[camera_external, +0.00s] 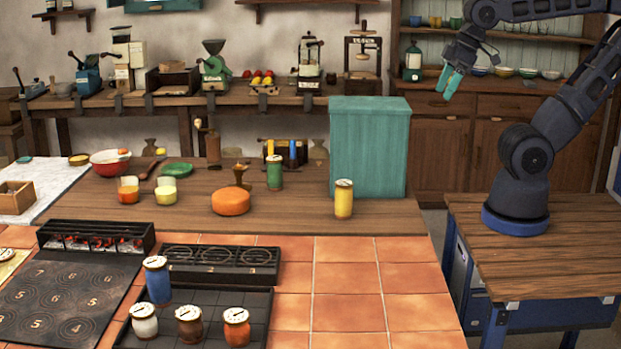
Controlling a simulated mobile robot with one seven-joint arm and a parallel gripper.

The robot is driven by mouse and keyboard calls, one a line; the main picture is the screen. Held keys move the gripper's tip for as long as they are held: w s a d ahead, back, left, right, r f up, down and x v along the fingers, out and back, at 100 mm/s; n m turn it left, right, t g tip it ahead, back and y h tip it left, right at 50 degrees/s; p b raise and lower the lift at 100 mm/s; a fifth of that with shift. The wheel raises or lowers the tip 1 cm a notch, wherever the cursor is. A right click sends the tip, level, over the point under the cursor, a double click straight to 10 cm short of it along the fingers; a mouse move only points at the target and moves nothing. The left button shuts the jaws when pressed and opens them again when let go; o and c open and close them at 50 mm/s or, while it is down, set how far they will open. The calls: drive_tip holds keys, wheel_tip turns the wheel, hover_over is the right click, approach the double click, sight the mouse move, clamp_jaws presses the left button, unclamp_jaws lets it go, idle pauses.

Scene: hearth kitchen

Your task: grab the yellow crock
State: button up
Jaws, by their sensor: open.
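The yellow crock (343,200) stands upright near the front edge of the wooden counter, just in front of the teal box. It has a pale lid with a dark mark. My gripper (449,86) has teal fingers and hangs in the air at the upper right, well above and to the right of the crock, in front of the wooden dresser. It is open and nothing shows between its fingers. Nothing hides the crock.
A tall teal box (369,148) stands close behind the yellow crock. A green crock (274,173) and an orange round (230,201) are to its left. Blue (157,281), white, brown and orange crocks stand on a dark tray. The tiles (345,280) in front are clear.

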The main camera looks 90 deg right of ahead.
drive_tip(key=n+g, duration=0.5)
drive_tip(key=n, duration=1.5)
hover_over(344, 192)
drive_tip(key=d, duration=0.2)
drive_tip(key=f, duration=2.3)
drive_tip(key=shift+s+d, duration=0.2)
drive_tip(key=shift+s, duration=0.05)
drive_tip(key=shift+w+d+f, duration=0.15)
drive_tip(key=shift+f, duration=5.65)
drive_tip(key=shift+c, duration=0.2)
